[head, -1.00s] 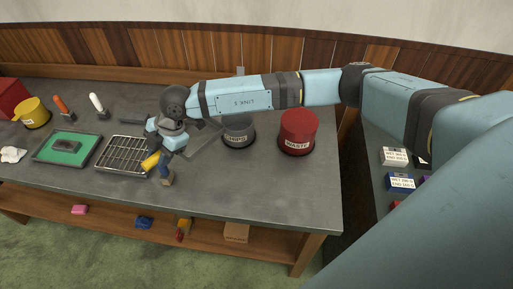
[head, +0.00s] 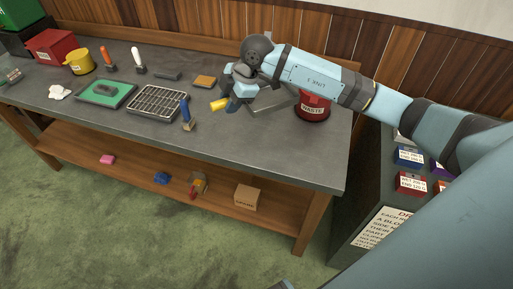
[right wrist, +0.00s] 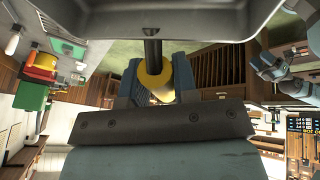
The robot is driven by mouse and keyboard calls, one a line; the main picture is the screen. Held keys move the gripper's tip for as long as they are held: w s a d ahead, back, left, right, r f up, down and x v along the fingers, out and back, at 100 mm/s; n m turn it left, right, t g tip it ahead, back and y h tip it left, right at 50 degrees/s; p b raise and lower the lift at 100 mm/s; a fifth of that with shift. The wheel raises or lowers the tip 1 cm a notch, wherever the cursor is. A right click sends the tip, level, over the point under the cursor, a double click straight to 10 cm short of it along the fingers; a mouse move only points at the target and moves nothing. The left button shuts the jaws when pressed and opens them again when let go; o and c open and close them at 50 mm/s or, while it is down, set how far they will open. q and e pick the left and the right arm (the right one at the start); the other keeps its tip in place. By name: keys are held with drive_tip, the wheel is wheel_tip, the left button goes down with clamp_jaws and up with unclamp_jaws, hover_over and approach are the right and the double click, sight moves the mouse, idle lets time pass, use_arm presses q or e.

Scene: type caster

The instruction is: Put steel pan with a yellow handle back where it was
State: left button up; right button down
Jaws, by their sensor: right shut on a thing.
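The steel pan (head: 275,103) is held by my right gripper (head: 232,103) over the back right of the workbench. Its yellow handle (head: 219,104) sticks out to the left of the fingers. In the right wrist view the handle (right wrist: 152,85) sits between the two fingers, and the grey pan (right wrist: 150,14) spans the top. The pan looks tilted; I cannot tell whether it touches the bench. A blue and dark arm part (right wrist: 275,70) at the right of that view may be my left gripper; its jaws are unclear.
A red waste bin (head: 313,106) stands just right of the pan. A wire rack (head: 157,102), an upright blue-handled brush (head: 186,113), an orange block (head: 204,82) and a green tray (head: 106,93) are to the left. The bench (head: 270,152) is clear in front.

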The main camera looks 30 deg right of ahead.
wheel_tip(320, 180, down, 15)
drive_tip(key=shift+w+f+p, duration=0.1)
drive_tip(key=shift+f+p, duration=0.05)
drive_tip(key=shift+p, duration=0.65)
drive_tip(key=shift+f, duration=2.2)
drive_tip(key=c, duration=0.9)
unclamp_jaws()
